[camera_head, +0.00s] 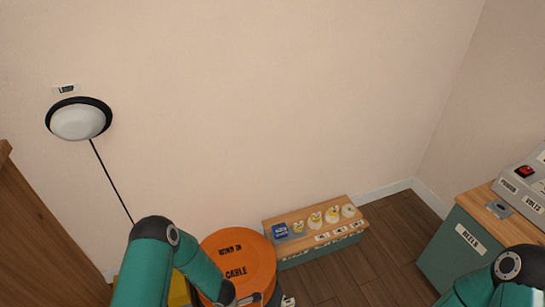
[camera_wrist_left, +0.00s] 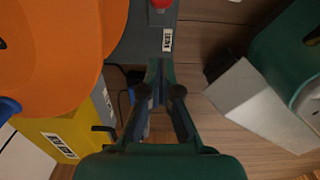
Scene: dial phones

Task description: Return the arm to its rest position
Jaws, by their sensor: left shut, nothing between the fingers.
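My left arm (camera_head: 152,250) comes in at the bottom of the head view, bent at a dark joint, and reaches down to the right in front of the orange cable reel (camera_head: 240,255). My left gripper (camera_wrist_left: 157,82) shows in the wrist view with its fingers together and nothing between them. The orange reel (camera_wrist_left: 45,55) is to its left there, apart from the fingers. My right arm (camera_head: 500,280) shows at the bottom right corner of the head view; its gripper is out of the frame.
A wood-topped bench (camera_head: 318,222) with several small labelled items stands right of the reel. A green cabinet (camera_head: 462,240) with a grey panel is at far right. A yellow case (camera_wrist_left: 62,137) and a grey box with a red button (camera_wrist_left: 143,35) lie near the gripper. Wooden floor shows between.

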